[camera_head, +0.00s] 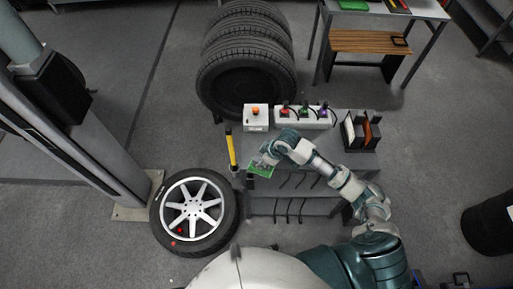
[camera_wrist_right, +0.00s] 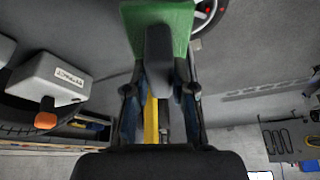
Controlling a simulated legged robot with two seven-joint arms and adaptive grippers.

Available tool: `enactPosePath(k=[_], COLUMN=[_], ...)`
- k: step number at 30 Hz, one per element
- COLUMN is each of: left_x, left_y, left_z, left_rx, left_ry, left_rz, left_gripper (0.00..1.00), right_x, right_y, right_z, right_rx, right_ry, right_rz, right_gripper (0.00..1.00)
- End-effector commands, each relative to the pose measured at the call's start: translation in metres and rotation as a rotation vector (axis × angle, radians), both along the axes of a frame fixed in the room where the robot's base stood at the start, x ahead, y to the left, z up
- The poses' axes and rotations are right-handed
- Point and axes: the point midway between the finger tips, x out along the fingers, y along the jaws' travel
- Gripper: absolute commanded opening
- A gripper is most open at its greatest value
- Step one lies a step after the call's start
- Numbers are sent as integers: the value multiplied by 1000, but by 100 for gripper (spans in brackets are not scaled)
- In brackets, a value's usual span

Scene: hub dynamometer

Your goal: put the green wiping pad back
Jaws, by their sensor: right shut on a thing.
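The green wiping pad (camera_head: 262,169) is in my right gripper (camera_head: 265,160), held at the left end of the grey cart (camera_head: 318,207). In the right wrist view, the green pad (camera_wrist_right: 178,17) shows at the top, beyond the fingers. A dark grey block lies across its middle; I cannot tell whether it is the pad's handle or part of a finger. My right gripper (camera_wrist_right: 160,88) is shut on the pad. My left gripper is not in view.
A yellow bar (camera_head: 231,150) stands close left of the pad. A white box with orange button (camera_head: 256,124), a white socket strip (camera_head: 316,124) and a dark rack (camera_head: 350,139) line the cart's far edge. A wheel (camera_head: 228,212) lies at left; tyres (camera_head: 246,70) stand behind.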

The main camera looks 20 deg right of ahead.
Motion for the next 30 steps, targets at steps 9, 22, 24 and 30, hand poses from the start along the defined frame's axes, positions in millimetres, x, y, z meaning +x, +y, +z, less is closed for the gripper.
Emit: enactPosePath(k=[9, 22, 24, 30], left_x=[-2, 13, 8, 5], left_y=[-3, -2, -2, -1], left_z=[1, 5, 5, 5], left_rx=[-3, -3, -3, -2], left_ry=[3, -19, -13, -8], left_rz=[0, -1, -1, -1], left_gripper=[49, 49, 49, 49], right_x=[82, 92, 93, 92], right_y=[-1, -4, -4, -4], right_z=[-6, -42, -44, -44], right_rx=[-1, 0, 0, -1], right_ry=[-1, 3, 0, 0], right_rz=[-3, -2, -2, -3], right_gripper=[0, 0, 0, 34])
